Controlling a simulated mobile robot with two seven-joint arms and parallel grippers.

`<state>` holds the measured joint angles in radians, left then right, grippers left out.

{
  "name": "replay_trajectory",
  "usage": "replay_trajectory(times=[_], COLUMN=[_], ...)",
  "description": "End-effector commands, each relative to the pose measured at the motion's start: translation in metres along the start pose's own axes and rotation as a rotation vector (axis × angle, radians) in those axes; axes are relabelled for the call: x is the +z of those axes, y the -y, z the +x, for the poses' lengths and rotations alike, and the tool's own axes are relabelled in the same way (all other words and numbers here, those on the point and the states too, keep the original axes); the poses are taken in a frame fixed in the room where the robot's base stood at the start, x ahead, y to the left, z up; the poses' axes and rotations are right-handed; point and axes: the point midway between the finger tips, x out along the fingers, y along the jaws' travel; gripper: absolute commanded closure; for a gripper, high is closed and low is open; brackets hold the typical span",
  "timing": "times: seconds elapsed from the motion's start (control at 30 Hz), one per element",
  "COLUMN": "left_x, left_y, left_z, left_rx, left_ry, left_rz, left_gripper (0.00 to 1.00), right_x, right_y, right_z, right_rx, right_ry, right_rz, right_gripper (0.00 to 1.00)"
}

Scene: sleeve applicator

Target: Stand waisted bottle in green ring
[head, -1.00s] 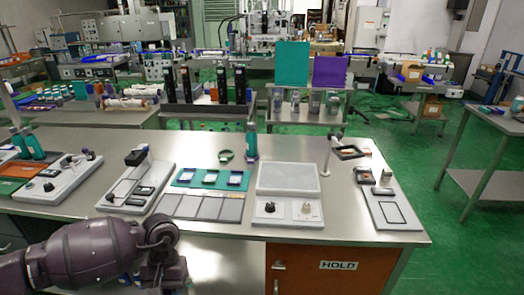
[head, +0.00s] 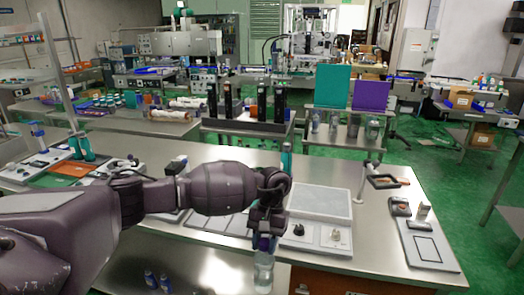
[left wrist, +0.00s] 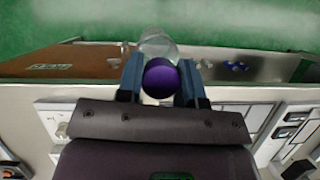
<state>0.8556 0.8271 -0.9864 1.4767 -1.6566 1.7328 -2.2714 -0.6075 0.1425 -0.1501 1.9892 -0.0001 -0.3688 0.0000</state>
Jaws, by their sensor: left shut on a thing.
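My left gripper (head: 264,238) is shut on a clear bottle (head: 263,275) with a purple cap, in front of the table's near edge. The bottle hangs roughly upright below the fingers in the head view. In the left wrist view the two blue-grey fingers (left wrist: 160,82) grip beside the round purple cap (left wrist: 160,78), with the clear body (left wrist: 157,44) beyond it. Whether its body is waisted is hard to tell. The green ring is not visible now; my left arm covers part of the tabletop. My right gripper is not in view.
A teal bottle (head: 286,158) stands on the table behind my wrist. A white tray device (head: 318,203) with knobs is right of the gripper. A framed plate (head: 430,250) lies at the right end. Bare steel (head: 380,225) lies between them.

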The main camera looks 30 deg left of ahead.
Motion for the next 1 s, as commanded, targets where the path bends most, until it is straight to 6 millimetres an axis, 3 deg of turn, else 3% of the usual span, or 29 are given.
replay_trajectory(times=[0.03,0.1,0.5,0.7,1.0], left_x=[-0.006,-0.014,-0.044,-0.051,-0.056], left_y=[0.006,0.013,0.062,0.085,0.115], left_z=[-0.019,-0.04,-0.154,-0.198,-0.247], left_rx=[0.018,0.048,0.313,0.461,0.671], left_ry=[-0.001,0.001,0.019,0.026,0.033], left_rz=[-0.04,-0.107,-0.696,-1.02,-1.473], left_gripper=[1.0,1.0,1.0,1.0,1.0], right_x=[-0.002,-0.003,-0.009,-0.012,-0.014], right_y=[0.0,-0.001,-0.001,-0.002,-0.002], right_z=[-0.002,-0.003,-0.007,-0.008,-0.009], right_rx=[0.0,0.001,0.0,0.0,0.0], right_ry=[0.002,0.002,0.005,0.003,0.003], right_rz=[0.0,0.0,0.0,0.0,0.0], right_gripper=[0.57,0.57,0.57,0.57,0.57])
